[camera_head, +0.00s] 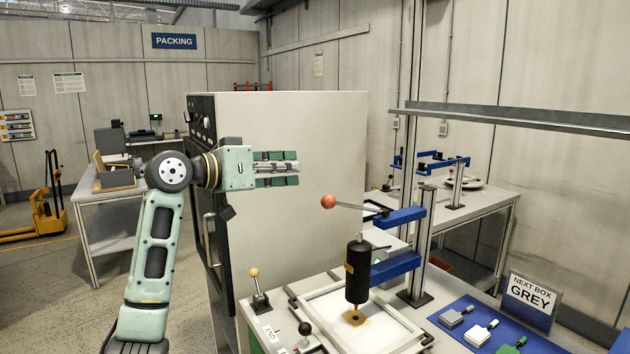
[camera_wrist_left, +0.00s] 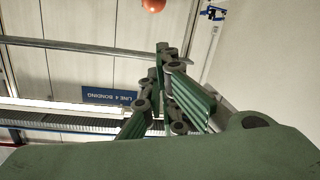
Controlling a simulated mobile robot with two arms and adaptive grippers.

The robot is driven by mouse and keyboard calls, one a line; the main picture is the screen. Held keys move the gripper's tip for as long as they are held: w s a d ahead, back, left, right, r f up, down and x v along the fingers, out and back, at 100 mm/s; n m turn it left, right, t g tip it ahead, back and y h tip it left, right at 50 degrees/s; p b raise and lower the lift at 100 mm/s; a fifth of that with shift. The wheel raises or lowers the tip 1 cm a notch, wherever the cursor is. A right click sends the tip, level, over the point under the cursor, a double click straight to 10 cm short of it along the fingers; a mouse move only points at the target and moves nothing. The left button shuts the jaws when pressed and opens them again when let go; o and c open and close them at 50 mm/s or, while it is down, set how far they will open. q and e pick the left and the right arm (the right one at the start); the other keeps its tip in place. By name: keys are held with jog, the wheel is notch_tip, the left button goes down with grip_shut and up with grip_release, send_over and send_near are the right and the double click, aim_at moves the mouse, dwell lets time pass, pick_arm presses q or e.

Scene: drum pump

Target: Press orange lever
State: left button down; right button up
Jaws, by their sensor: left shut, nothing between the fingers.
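The orange lever (camera_head: 352,206) is a thin rod with an orange-red ball knob (camera_head: 328,201) at its left end. It slopes slightly down rightward to a blue bracket (camera_head: 402,216) on a metal post, above a black cylinder (camera_head: 358,272). In the head view my left gripper (camera_head: 297,168) points right, above and left of the knob, with a visible gap in the picture. It is shut and empty. In the left wrist view the ball knob (camera_wrist_left: 153,5) shows at the top edge, apart from my left fingers (camera_wrist_left: 172,55). My right gripper is not in view.
A light cabinet (camera_head: 310,225) stands behind my left gripper. A small yellow-knobbed lever (camera_head: 255,279) and a black-knobbed one (camera_head: 304,329) stand on the bench. A blue mat (camera_head: 455,345) holds several small boxes beside a "NEXT BOX GREY" sign (camera_head: 530,300).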

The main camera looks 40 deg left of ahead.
pick_arm(q)
jog(key=w+d+f+p, duration=0.1)
jog(key=w, duration=0.1)
jog(key=w+d+f+p, duration=0.1)
jog(key=w+p, duration=0.1)
jog(key=w, duration=0.1)
jog(key=w+d+f+p, duration=0.1)
jog(key=w, duration=0.2)
jog(key=shift+w+d+f+p, duration=0.1)
jog(key=shift+f+p, duration=0.1)
jog(key=shift+p, duration=0.2)
jog(key=shift+s+f, duration=0.4)
jog(key=shift+f, duration=0.3)
